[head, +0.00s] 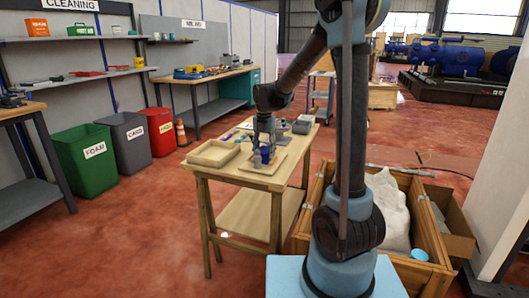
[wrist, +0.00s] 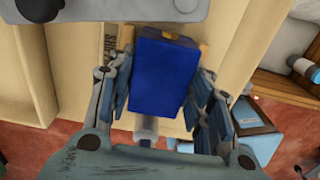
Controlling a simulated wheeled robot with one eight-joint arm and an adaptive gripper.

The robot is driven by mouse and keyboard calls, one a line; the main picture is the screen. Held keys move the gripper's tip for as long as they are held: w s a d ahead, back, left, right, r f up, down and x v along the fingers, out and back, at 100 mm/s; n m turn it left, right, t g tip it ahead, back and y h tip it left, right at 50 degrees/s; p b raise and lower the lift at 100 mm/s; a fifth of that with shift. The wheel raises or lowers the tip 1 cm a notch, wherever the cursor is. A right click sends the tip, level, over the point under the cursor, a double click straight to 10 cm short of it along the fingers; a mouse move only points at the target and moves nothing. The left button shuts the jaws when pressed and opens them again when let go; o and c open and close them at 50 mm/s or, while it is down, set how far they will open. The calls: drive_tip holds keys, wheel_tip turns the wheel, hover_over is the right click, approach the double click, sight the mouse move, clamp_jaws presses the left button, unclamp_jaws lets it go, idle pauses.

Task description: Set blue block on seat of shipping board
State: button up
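The blue block (wrist: 165,75) is between the two fingers of my gripper (wrist: 165,95), which look closed on its sides in the wrist view. In the head view, the blue block (head: 265,154) shows small below my gripper (head: 262,146), over the shipping board. The shipping board (head: 262,180) is a flat tan board on the wooden table. In the wrist view, part of the board's dark lettering (wrist: 110,40) shows left of the block. The block and fingers hide the seat, and I cannot tell whether the block touches the board.
A shallow wooden tray (head: 213,153) lies left of the board on the table (head: 250,178). Several small parts and a grey bin (head: 302,127) lie towards the table's back. A wooden crate (head: 318,190) with white sacks stands close on the right.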

sight(264, 149)
drive_tip(key=o, duration=0.4)
drive_tip(key=shift+c, duration=0.2)
wheel_tip(264, 149, up, 12)
drive_tip(key=s+d+m, duration=0.7)
drive_tip(key=d, duration=0.1)
drive_tip(key=s+d+f+m, duration=0.4)
drive_tip(key=s+f+m, duration=0.1)
drive_tip(key=s+m, duration=0.3)
drive_tip(key=s+d+f+m+t, duration=0.1)
drive_tip(key=s+d+f+m, duration=0.4)
drive_tip(key=s+m, duration=0.3)
drive_tip(key=s+d+f+m+t, duration=0.1)
drive_tip(key=s+d+f+m, duration=0.3)
drive_tip(key=s+m, duration=0.4)
drive_tip(key=shift+s+d+f+m, duration=0.3)
drive_tip(key=shift+s+f+m, duration=0.1)
drive_tip(key=shift+f, duration=0.4)
